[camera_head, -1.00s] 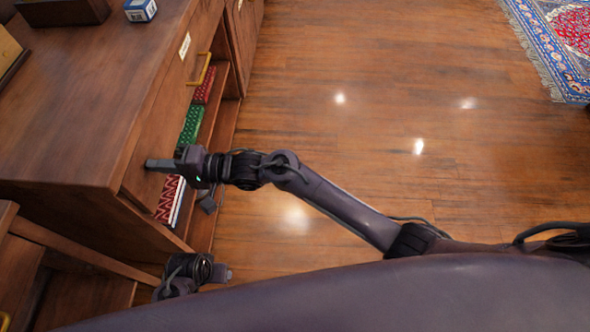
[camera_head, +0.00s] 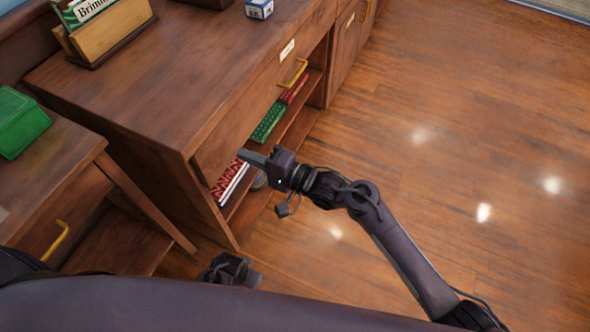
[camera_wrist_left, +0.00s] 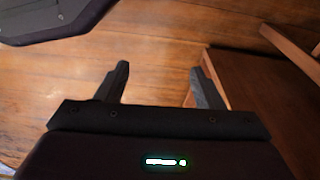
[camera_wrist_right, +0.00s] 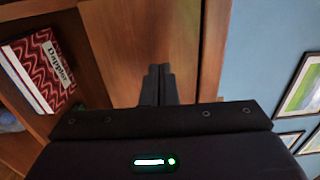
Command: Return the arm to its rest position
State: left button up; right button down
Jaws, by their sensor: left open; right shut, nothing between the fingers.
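My right arm reaches across the head view from the lower right. Its gripper (camera_head: 255,158) is shut and empty, beside the drawer front of the wooden cabinet (camera_head: 190,100). In the right wrist view the two fingers (camera_wrist_right: 157,84) are pressed together in front of a wooden panel. My left gripper is low in the head view, partly hidden behind my own body. In the left wrist view its fingers (camera_wrist_left: 157,88) are wide apart with nothing between them, above the wood floor (camera_wrist_left: 150,50).
Red-patterned books (camera_head: 228,182) and a green book (camera_head: 268,122) stand on the cabinet's open shelf. A yellow handle (camera_head: 294,74) juts from the drawer. A lower desk with a green box (camera_head: 18,125) is at the left. Open floor (camera_head: 450,130) lies to the right.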

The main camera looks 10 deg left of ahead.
pick_arm(q)
jog(key=shift+s+a+f+p, duration=0.2)
jog(key=shift+s+a+f, duration=0.05)
jog(key=shift+f, duration=0.35)
jog(key=shift+s+a+f+p, duration=0.15)
jog(key=shift+s+a+f, duration=0.1)
jog(key=shift+f, duration=0.3)
pick_arm(e)
jog(key=v, duration=0.8)
jog(key=shift+d, duration=0.4)
jog(key=shift+s+f, duration=0.1)
